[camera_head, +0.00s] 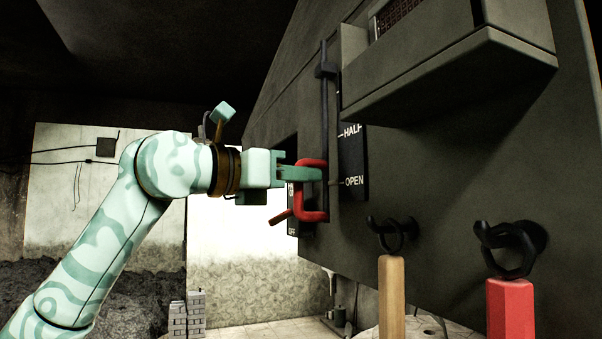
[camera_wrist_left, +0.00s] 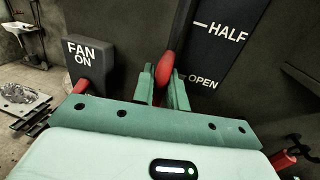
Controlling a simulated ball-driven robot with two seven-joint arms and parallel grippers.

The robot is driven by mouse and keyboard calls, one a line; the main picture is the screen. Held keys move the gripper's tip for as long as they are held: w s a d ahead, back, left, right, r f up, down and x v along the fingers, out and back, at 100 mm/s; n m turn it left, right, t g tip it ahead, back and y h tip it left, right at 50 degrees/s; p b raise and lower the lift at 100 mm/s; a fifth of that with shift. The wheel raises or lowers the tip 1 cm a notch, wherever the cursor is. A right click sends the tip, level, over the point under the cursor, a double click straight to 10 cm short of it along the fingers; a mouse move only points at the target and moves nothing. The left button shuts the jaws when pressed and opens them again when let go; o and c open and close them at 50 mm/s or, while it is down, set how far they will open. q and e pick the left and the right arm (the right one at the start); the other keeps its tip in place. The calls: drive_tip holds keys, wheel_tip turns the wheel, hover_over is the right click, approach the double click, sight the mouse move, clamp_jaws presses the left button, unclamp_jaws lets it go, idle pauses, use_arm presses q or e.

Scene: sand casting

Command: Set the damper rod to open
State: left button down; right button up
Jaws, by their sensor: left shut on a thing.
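The damper rod (camera_head: 324,110) is a dark vertical rod on the face of the dark grey cabinet, with a red loop handle (camera_head: 325,213) at its lower end. My left gripper (camera_head: 318,174) is shut on the red handle. In the left wrist view the red handle (camera_wrist_left: 165,70) sits between the two green fingers (camera_wrist_left: 163,88). A black scale plate (camera_head: 353,165) beside the rod reads HALF above and OPEN below. The handle is about level with the OPEN mark; the exact pointer position is hard to tell. My right gripper is not in view.
A fan switch box (camera_wrist_left: 88,62) marked FAN ON is left of the rod, with an orange-red lever (camera_head: 281,216) in the head view. A ledge (camera_head: 450,70) juts out at upper right. Wood-handled (camera_head: 391,300) and red-handled (camera_head: 510,308) tools hang from hooks at lower right.

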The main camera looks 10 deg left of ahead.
use_arm(q)
drive_tip(key=shift+d+f, duration=0.1)
drive_tip(key=shift+f, duration=0.25)
drive_tip(key=c, duration=1.5)
unclamp_jaws()
drive_tip(key=shift+r, duration=0.15)
drive_tip(key=shift+s+a, duration=0.2)
drive_tip(key=shift+a, duration=0.1)
drive_tip(key=b+v, duration=0.2)
drive_tip(key=v, duration=1.3)
drive_tip(key=shift+s+a, duration=0.3)
